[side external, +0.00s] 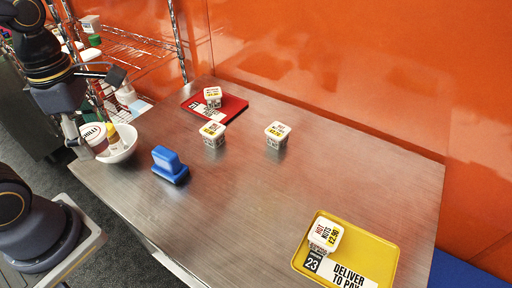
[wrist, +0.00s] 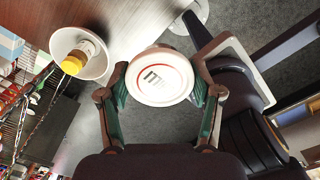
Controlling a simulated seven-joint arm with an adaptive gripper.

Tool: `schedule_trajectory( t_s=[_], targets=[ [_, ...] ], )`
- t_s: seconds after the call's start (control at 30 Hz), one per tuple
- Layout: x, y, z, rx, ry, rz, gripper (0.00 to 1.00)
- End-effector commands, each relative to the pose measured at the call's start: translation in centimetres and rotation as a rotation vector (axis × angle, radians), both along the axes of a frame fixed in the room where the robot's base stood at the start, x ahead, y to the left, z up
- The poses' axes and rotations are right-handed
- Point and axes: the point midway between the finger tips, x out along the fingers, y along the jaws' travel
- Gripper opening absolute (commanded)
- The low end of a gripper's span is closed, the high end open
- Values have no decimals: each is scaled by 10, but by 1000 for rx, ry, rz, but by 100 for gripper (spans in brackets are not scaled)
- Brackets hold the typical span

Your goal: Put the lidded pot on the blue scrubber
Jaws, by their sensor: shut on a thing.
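The lidded pot (side external: 94,134) has a dark red body and a white lid marked with lettering. My gripper (side external: 80,143) is shut on it at the left edge of the table, in front of the white bowl in the side view. In the wrist view the pot's round white lid (wrist: 160,77), with a red ring, sits between the two fingers of my gripper (wrist: 160,92). The blue scrubber (side external: 168,162) stands on the table to the right of the pot, apart from it, with its handle upward. I cannot make out the scrubber in the wrist view.
A white bowl (side external: 124,155) holds a yellow-topped bottle (wrist: 76,61) close beside the pot. Small white-lidded tubs (side external: 277,131) stand further back, one on a red tray (side external: 233,106). A yellow tray (side external: 382,243) holds another tub at front right. The table's middle is clear.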

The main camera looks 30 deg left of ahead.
Motion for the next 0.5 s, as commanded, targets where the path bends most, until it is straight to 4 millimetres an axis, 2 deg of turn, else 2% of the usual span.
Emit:
schedule_trajectory(
  t_s=[0.3,0.5],
  targets=[
    [79,2,-37,1,7,-4,30],
    [110,3,-75,1,6,-3,30]
  ],
)
